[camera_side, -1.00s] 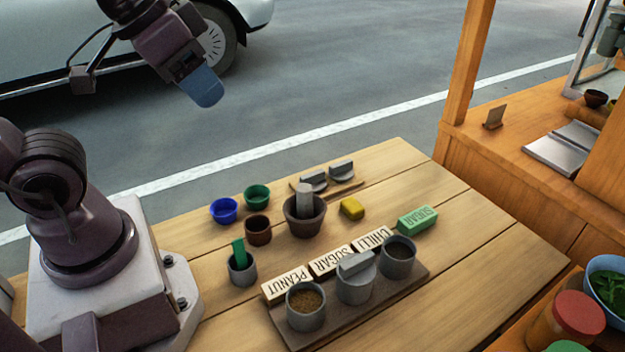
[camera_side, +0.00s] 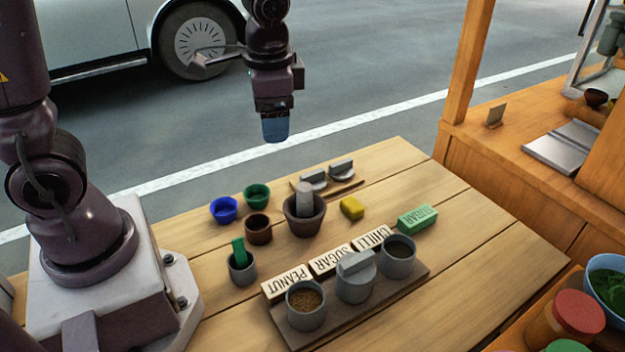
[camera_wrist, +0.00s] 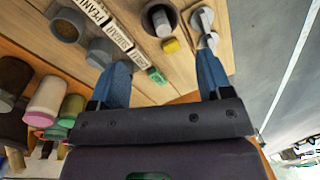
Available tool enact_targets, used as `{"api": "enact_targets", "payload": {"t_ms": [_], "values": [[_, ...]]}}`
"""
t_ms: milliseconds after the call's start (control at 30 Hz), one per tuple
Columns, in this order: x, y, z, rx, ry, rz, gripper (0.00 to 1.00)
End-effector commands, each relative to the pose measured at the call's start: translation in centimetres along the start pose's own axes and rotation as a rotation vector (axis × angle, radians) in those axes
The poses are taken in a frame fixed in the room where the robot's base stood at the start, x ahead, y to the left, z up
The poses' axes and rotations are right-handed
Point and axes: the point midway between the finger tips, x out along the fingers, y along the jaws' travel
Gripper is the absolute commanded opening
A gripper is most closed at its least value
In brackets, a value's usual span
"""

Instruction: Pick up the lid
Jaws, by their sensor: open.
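My gripper (camera_side: 275,138) points down, high above the back of the table, empty. In the wrist view its two blue fingers (camera_wrist: 162,62) stand wide apart. Two grey lids with bar handles, a left one (camera_side: 313,181) and a right one (camera_side: 342,170), lie on a small wooden board at the back of the table. In the wrist view the lids (camera_wrist: 202,19) show near the right fingertip, which partly hides one. A third grey lid (camera_side: 356,264) sits on the middle pot (camera_side: 355,289), behind which stands the SUGAR label. The pots on either side of it are uncovered.
A clay mortar (camera_side: 291,224) with a grey pestle (camera_side: 304,199) stands before the lids. Blue (camera_side: 223,211), green (camera_side: 257,197) and brown (camera_side: 258,233) bowls are left of it. A yellow block (camera_side: 352,208) and green SUGAR block (camera_side: 417,217) lie right.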

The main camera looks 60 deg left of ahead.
Motion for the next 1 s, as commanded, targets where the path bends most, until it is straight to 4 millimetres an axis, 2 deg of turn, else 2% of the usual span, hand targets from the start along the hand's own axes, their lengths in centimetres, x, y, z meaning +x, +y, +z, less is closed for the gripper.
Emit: {"api": "enact_targets", "payload": {"t_ms": [33,200,400,467,600,767,867,1000], "values": [[1.8,-0.7,-1.1,0.076,-0.045,-0.006,0.72],[7.1,-2.9,-4.5,0.395,-0.153,-0.033,0.72],[12.5,-5.3,-7.9,0.809,-0.239,-0.059,0.72],[13.2,-6.0,-8.9,0.933,-0.250,-0.075,0.72],[12.3,-7.3,-10.7,1.132,-0.245,-0.125,0.72],[12.6,-7.5,-10.7,1.237,-0.255,-0.119,0.72],[13.8,-7.7,-10.4,1.250,-0.258,-0.114,0.72],[16.5,-8.3,-10.1,1.247,-0.259,-0.113,0.72]]}}
